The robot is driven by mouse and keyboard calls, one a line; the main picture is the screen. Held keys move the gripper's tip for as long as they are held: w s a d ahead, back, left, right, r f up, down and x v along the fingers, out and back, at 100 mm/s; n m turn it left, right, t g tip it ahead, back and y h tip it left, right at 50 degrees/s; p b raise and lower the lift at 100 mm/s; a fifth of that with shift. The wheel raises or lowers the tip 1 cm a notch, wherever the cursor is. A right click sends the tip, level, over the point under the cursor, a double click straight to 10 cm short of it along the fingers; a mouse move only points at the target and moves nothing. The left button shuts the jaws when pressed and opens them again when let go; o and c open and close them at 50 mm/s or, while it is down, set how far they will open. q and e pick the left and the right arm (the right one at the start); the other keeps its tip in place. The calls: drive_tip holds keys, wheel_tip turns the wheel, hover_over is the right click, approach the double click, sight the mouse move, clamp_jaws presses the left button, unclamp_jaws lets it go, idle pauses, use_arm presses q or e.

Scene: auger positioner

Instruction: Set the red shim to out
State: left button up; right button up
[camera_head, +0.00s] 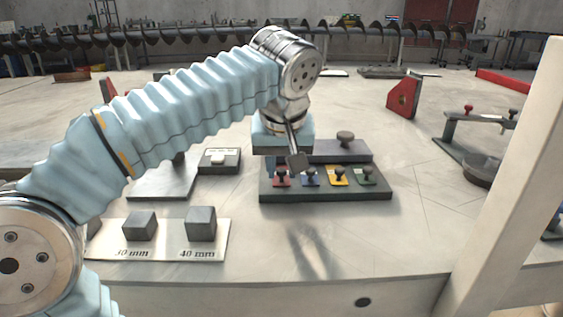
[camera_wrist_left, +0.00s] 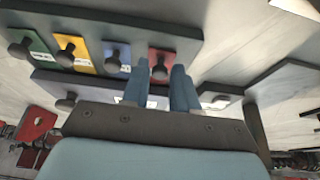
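The red shim (camera_head: 281,182), with a dark knob, lies at the left end of a row of coloured shims on a dark grey block (camera_head: 330,192). It also shows in the left wrist view (camera_wrist_left: 176,57), its knob in line with the gap between my fingers. My left gripper (camera_head: 287,158) hangs over the left part of the block and partly hides the red shim's place in the head view. My right gripper is not in view.
Blue (camera_head: 310,180), yellow (camera_head: 338,177) and green (camera_head: 365,177) knobbed shims sit close to the right. A raised grey plate with a knob (camera_head: 345,138) stands behind them. Gauge blocks (camera_head: 200,224) stand on a labelled plate at front left. A pale post rises at right.

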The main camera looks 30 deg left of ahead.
use_arm(q)
drive_tip(key=shift+o, duration=1.3)
drive_tip(key=shift+r, duration=0.15)
drive_tip(key=p+v, duration=0.4)
drive_tip(key=v, duration=0.9)
drive_tip(key=shift+r, duration=0.2)
drive_tip(key=shift+s+d, duration=0.15)
